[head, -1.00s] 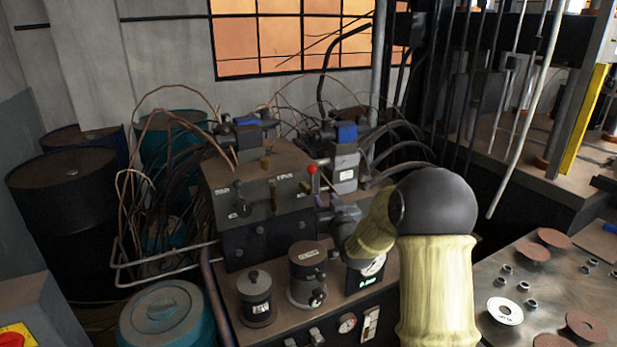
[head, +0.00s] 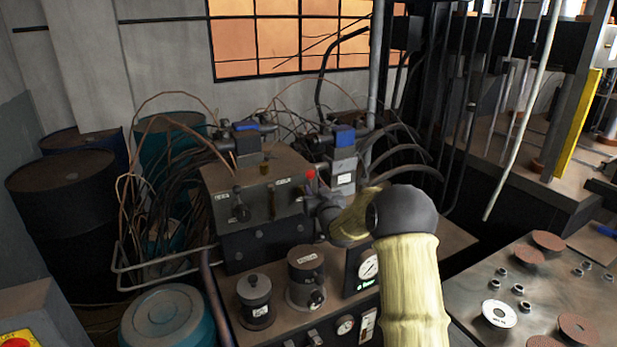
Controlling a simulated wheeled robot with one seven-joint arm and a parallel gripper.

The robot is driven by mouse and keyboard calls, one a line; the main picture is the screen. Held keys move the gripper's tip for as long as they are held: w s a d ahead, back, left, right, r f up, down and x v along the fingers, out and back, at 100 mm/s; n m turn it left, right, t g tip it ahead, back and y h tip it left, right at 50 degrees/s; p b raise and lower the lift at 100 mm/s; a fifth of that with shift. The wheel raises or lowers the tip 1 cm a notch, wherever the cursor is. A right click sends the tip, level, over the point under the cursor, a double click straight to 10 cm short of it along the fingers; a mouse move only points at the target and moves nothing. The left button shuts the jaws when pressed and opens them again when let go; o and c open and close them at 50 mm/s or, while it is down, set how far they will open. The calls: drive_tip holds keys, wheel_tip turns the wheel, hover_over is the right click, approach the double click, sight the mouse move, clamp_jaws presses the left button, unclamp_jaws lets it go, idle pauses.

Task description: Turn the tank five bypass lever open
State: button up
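A grey valve block (head: 225,185) stands on the machine left of centre. Its front has a dark lever (head: 239,208) at left and a thin upright brass-brown lever (head: 271,203) near the middle, each beside a small label too small to read. A red ball knob (head: 310,174) sits at the block's right edge. I cannot tell which of these is the tank five bypass lever. My gripper (head: 322,208) is at the block's right end, just below the red knob. Its fingers are small and dark, partly hidden by my wrist; opening and contact with the knob are unclear.
Two cylindrical canisters (head: 306,278) and a dial gauge (head: 368,266) stand below the block. Hoses and a blue-topped valve (head: 344,138) crowd behind it. A metal table (head: 470,285) with discs and nuts is at right. Drums (head: 66,220) stand at left.

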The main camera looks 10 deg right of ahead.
sight(310, 182)
drive_tip(key=shift+w+a+p, duration=0.15)
drive_tip(key=shift+w+p, duration=0.2)
drive_tip(key=shift+w, duration=0.95)
drive_tip(key=shift+w+a+p, duration=0.2)
drive_tip(key=shift+w+p, duration=0.1)
drive_tip(key=shift+w, duration=1.05)
drive_tip(key=shift+w+a+p, duration=0.15)
drive_tip(key=shift+w+p, duration=0.2)
drive_tip(key=shift+w, duration=0.95)
clamp_jaws()
